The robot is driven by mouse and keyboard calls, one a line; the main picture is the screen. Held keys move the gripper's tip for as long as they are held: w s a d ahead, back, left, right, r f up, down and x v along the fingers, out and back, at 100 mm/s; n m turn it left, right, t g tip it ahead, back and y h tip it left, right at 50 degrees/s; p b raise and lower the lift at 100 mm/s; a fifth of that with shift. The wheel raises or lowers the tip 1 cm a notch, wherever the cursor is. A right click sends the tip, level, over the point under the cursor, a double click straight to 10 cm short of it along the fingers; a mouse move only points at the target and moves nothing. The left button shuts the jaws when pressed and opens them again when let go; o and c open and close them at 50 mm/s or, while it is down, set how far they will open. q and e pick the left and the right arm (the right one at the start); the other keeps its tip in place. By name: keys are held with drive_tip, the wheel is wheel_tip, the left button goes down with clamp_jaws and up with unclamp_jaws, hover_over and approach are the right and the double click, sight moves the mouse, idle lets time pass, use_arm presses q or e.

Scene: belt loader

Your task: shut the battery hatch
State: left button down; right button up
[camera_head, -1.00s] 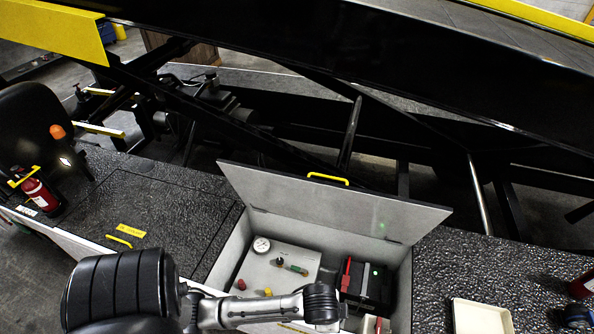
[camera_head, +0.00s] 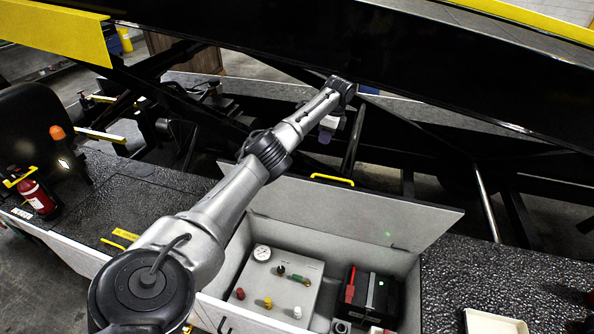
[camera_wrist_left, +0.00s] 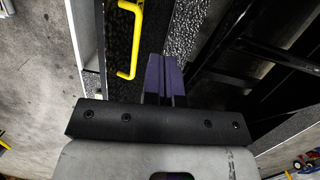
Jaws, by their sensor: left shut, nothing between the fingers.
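The battery hatch (camera_head: 350,207) stands open, its pale inner face tilted up behind the compartment. A yellow handle (camera_head: 331,180) is on its upper edge. My left arm reaches over the compartment, and my left gripper (camera_head: 324,137) is above and behind that edge, apart from the handle. In the left wrist view the purple fingers (camera_wrist_left: 164,78) are shut together and empty. A yellow handle, seemingly the hatch's, shows there (camera_wrist_left: 130,40) left of the fingers, on a dark panel. My right gripper is out of view.
The open compartment holds a black battery (camera_head: 371,292) and a pale panel (camera_head: 278,281) with a gauge and knobs. Black struts and the belt frame (camera_head: 440,75) run close behind my gripper. A cream tray (camera_head: 494,322) lies on the right deck. A fire extinguisher (camera_head: 37,196) stands left.

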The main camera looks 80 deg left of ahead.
use_arm(q)
drive_tip(key=s+a+r+h, duration=0.1)
drive_tip(key=s+a+h, duration=0.15)
drive_tip(key=s, duration=0.35)
drive_tip(key=shift+t+h, duration=0.25)
drive_tip(key=shift+t, duration=0.05)
drive_tip(key=shift+s+d+r+p+x, duration=0.1)
drive_tip(key=shift+s+d+p+x, duration=0.4)
drive_tip(key=shift+x, duration=1.35)
drive_tip(key=shift+s+a+r+p+x, duration=0.15)
drive_tip(key=shift+p+x, duration=0.6)
drive_tip(key=shift+x, duration=1.1)
drive_tip(key=shift+s+d+r+p+x, duration=0.1)
drive_tip(key=shift+s+d+p+x, duration=0.35)
drive_tip(key=shift+x, duration=1.4)
drive_tip(key=shift+s+d+f+p, duration=0.1)
drive_tip(key=shift+f+p, duration=0.05)
drive_tip(key=shift+p, duration=0.15)
